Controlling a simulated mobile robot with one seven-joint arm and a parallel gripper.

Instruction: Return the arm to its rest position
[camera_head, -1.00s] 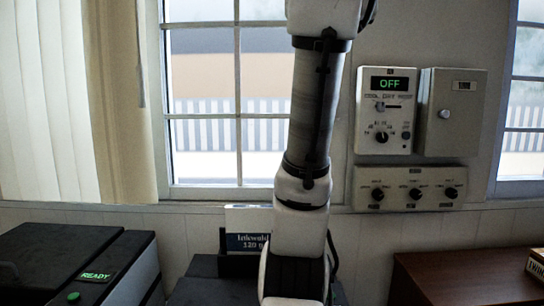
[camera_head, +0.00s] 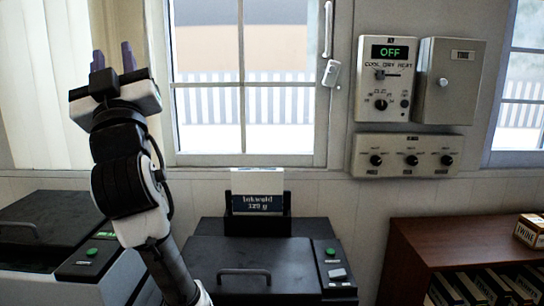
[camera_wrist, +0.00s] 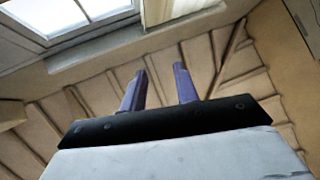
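My arm (camera_head: 122,175) rises at the left of the head view, bent, with my gripper (camera_head: 112,50) at its top pointing up in front of the curtain and window edge. Its two purple fingers stand apart with nothing between them. In the wrist view my gripper (camera_wrist: 160,70) also shows open and empty, pointing at the beamed wooden ceiling (camera_wrist: 230,75). My gripper appears clear of objects. My lower arm passes in front of the left black machine (camera_head: 40,222) and hides part of it.
A second black machine (camera_head: 258,252) with a sign (camera_head: 257,204) stands in the middle. A control box (camera_head: 386,80) reading OFF, a grey cabinet (camera_head: 449,82) and a knob panel (camera_head: 405,156) hang on the wall. A brown shelf (camera_head: 450,245) stands at right.

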